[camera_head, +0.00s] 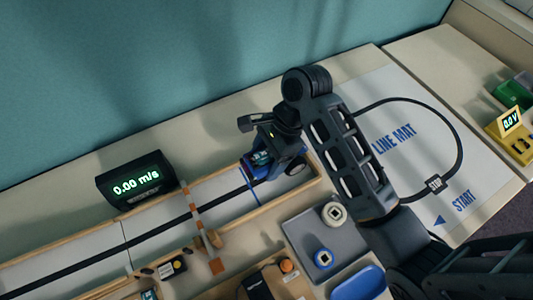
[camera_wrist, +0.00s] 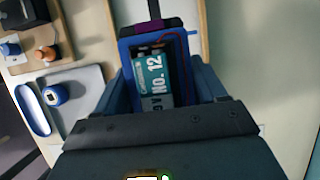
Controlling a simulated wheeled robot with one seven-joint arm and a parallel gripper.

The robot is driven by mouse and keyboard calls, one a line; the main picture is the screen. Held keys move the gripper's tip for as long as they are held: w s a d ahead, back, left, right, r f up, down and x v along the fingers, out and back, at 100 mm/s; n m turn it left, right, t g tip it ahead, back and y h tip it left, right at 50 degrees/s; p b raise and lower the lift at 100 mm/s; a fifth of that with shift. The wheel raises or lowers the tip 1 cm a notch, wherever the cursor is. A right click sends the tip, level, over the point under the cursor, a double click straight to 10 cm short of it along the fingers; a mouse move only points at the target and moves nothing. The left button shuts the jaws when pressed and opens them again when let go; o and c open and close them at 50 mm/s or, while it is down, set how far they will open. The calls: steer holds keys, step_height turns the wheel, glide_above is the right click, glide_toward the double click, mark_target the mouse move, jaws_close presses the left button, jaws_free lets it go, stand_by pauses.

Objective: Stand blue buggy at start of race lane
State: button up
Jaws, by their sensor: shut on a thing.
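The blue buggy (camera_head: 260,158) is at the right end of the wooden-railed race lane (camera_head: 205,205), by a blue cross line (camera_head: 253,192). My gripper (camera_head: 268,163) is over it from above. In the wrist view the buggy (camera_wrist: 152,75) sits between the fingers of my gripper (camera_wrist: 163,88), which are shut on its sides. A dark wheel shows beside the gripper in the head view. My gripper hides much of the buggy, and I cannot tell whether its wheels touch the lane.
A "0.00 m/s" display (camera_head: 136,182) stands behind the lane. An orange-brown gate (camera_head: 194,212) crosses the lane left of the buggy. A grey tray (camera_head: 300,232) with two round pieces and a blue dish (camera_head: 361,284) lie in front. A line mat (camera_head: 400,112) is at right.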

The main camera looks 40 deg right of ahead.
steer(key=shift+f, duration=2.15)
steer(key=shift+a, duration=0.1)
steer(key=shift+f, duration=1.05)
stand_by(1.8)
steer(key=o, duration=1)
steer(key=shift+c, duration=0.2)
